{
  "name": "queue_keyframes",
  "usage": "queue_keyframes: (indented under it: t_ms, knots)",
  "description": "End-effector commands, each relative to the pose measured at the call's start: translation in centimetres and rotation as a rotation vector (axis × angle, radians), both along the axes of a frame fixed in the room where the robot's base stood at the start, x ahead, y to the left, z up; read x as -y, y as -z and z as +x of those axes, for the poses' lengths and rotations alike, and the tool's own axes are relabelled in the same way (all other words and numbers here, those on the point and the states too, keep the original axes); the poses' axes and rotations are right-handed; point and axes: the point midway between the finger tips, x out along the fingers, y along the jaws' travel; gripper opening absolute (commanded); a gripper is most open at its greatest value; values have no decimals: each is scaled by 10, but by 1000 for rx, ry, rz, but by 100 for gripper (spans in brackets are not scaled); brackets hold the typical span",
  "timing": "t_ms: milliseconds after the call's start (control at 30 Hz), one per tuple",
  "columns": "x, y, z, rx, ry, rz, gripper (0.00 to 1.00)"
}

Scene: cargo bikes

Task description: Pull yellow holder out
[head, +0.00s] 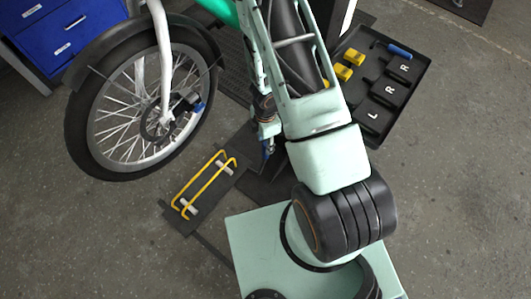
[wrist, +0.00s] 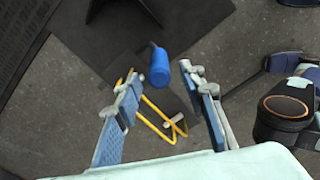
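The yellow holder (head: 196,173) is a bent wire frame lying on a dark plate on the floor, with light grey fittings near its ends. In the wrist view the yellow holder (wrist: 155,130) shows beyond and between my fingers, partly covered by them. My gripper (wrist: 160,80) has its two blue-padded fingers spread apart. In the head view my gripper (head: 267,148) is to the right of the holder and largely hidden by my arm. A blue cylinder (wrist: 159,68) shows between the fingertips in the wrist view; I cannot tell whether it touches them.
A bike wheel (head: 140,110) stands upright just beyond the holder. A black tray (head: 412,95) with yellow pieces (head: 350,57) and a blue-handled tool (head: 399,51) lies at the upper right. A blue cabinet (head: 65,40) stands at the upper left.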

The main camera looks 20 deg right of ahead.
Motion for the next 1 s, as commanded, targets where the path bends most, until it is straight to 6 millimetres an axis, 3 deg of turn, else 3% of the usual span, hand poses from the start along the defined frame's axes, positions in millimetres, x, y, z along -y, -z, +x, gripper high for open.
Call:
queue_keyframes:
  t_ms: [100, 500, 933, 1000]
  knots:
    - [1, 26, 0, 0, 2, 1, 37]
    - [0, 82, 0, 0, 0, 1, 37]
    - [0, 89, 1, 2, 1, 0, 37]
    - [0, 89, 1, 1, 1, 0, 29]
